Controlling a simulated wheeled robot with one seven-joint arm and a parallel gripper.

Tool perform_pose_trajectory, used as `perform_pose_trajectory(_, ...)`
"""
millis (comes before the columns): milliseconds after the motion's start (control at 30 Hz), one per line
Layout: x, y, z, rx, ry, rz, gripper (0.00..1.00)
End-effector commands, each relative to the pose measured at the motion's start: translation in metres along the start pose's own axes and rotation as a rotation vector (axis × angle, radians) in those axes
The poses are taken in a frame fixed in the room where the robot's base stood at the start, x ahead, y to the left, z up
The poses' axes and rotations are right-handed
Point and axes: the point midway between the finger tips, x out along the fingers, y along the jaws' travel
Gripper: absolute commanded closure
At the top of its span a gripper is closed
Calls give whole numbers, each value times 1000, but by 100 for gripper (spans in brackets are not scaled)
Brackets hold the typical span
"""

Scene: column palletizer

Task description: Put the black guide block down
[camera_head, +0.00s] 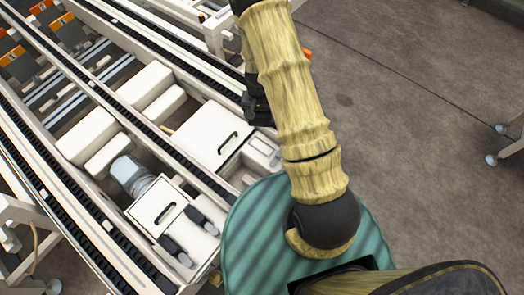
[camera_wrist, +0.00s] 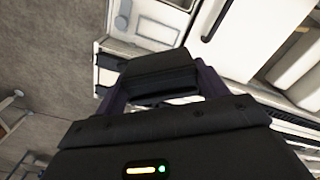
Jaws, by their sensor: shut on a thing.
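The black guide block (camera_wrist: 158,66) shows in the wrist view, between the two dark fingers of my gripper (camera_wrist: 160,88). The gripper is shut on it. Behind the block are white machine panels and grey floor; I cannot tell how far it is from any surface. In the head view, my gripper (camera_head: 257,105) is a dark shape at the right edge of the conveyor frame, mostly hidden behind my tan-sleeved arm. I cannot make out the block there.
The conveyor's black chain rails (camera_head: 170,137) run diagonally on the left. Between them lie white boxes, a white cover (camera_head: 207,134) with a dark handle, and a grey motor (camera_head: 131,176). Open concrete floor (camera_head: 410,130) lies to the right, with a white-legged stand (camera_head: 507,150) at its edge.

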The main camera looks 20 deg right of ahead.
Motion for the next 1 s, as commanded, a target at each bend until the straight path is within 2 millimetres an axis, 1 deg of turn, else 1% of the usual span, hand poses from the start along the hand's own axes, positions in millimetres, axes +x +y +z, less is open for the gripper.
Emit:
perform_pose_trajectory(33, 22, 0, 0, 60, 1, 1, 52)
perform_pose_trajectory(200, 54, -1, 0, 284, 1, -1, 52)
perform_pose_trajectory(333, 74, -2, -1, 439, 4, -5, 52)
perform_pose_trajectory(433, 82, -2, -1, 519, 5, -9, 52)
perform_pose_trajectory(533, 84, -3, -2, 560, 5, -10, 52)
perform_pose_trajectory(867, 82, -3, -2, 567, 5, -10, 52)
perform_pose_trajectory(933, 87, -2, -1, 567, 4, -10, 52)
perform_pose_trajectory(1000, 96, -2, -1, 568, 3, -9, 52)
